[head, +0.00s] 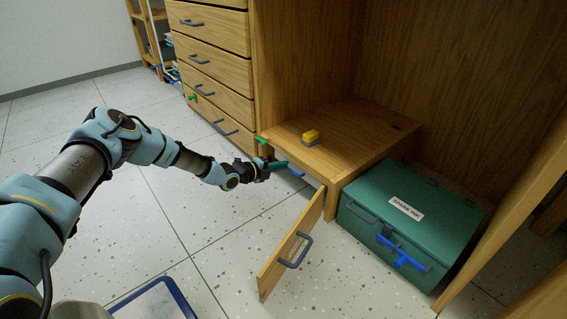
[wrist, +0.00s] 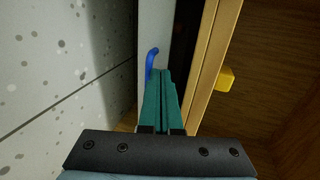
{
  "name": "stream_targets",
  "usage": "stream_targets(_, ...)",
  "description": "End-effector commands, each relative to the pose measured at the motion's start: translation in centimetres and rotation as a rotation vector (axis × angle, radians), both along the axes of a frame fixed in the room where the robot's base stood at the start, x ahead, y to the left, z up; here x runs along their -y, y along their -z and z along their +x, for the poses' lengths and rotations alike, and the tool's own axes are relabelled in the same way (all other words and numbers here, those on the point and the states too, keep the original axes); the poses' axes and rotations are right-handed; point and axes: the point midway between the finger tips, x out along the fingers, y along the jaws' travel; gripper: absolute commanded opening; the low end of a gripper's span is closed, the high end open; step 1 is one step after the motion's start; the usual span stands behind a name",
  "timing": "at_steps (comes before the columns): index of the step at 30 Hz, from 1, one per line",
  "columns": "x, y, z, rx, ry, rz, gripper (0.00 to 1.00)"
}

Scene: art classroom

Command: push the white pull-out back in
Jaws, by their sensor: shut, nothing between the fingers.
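The white pull-out (wrist: 160,22) shows in the wrist view as a pale panel with a blue handle (wrist: 152,62). A dark gap lies between it and the wooden edge beside it. In the head view the blue handle (head: 296,172) shows under the low wooden cabinet top, and most of the pull-out is hidden. My gripper (head: 284,163) is at the cabinet's front, its teal fingers shut and empty. In the wrist view the fingertips (wrist: 163,74) appear right beside the handle, in front of the white panel; I cannot tell whether they touch it.
A wooden door (head: 282,262) hangs open just right of my gripper. A yellow object (head: 311,136) sits on the cabinet top (head: 350,135). A green box (head: 375,230) stands to the right, and wooden drawers (head: 215,75) rise behind.

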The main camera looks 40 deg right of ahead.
Motion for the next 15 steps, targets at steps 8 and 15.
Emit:
stream_targets(8,-5.9,-2.1,0.4,-0.003,0.000,0.003,0.00)
stream_targets(15,-9.5,-2.9,0.6,-0.002,0.003,0.003,0.00)
